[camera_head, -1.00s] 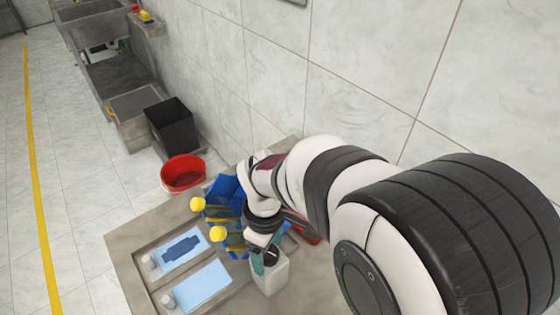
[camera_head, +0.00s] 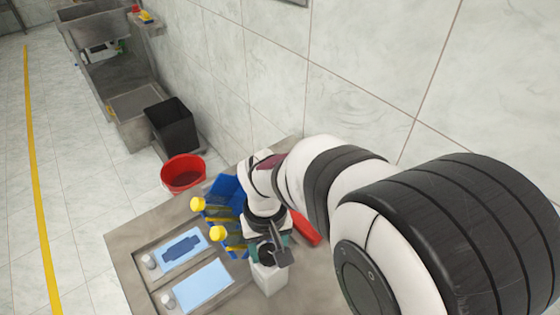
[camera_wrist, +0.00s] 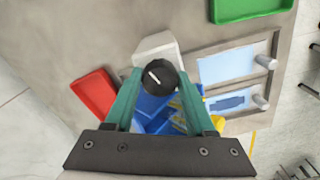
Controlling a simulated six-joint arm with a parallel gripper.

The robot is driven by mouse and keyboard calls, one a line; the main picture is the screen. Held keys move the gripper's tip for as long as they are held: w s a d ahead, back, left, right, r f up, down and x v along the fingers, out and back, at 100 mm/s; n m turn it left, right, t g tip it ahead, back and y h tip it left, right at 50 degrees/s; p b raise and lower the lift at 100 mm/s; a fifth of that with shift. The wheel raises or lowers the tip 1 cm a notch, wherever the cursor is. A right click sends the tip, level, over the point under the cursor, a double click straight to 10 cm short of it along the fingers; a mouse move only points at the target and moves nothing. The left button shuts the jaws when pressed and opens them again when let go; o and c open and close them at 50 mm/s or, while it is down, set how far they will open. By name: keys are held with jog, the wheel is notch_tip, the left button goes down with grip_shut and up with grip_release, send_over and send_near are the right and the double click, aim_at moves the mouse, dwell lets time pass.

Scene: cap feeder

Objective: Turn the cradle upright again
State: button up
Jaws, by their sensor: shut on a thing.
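My gripper (camera_wrist: 156,88) has its two teal fingers shut on a round black knob (camera_wrist: 160,76) with a white mark, which sits at the white box (camera_wrist: 158,44). In the head view my gripper (camera_head: 268,253) is over the white box (camera_head: 269,279), and the arm partly covers the knob. I cannot tell for sure which part is the cradle. Blue troughs (camera_head: 222,188) with dark and yellow parts stand beside the box. Their inside is partly hidden by my arm; in the wrist view, blue parts (camera_wrist: 154,105) show between and behind the fingers.
Two yellow ball ends (camera_head: 197,204) (camera_head: 217,233) stick out left of the troughs. Light blue mats (camera_head: 202,286) lie in recesses on the table's left. A red tray (camera_wrist: 94,94) lies near the box. A red tub (camera_head: 183,174) and black bin (camera_head: 171,126) stand beyond the table.

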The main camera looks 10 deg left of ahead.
jog(key=n, duration=0.4)
jog(key=shift+n, duration=0.3)
grip_shut()
jog(key=n, duration=0.5)
jog(key=o, duration=1.2)
grip_release()
jog(key=m, duration=0.7)
jog(key=c, duration=1.2)
jog(key=n, duration=0.3)
grip_shut()
jog(key=o, duration=1.2)
grip_release()
jog(key=shift+n, duration=0.4)
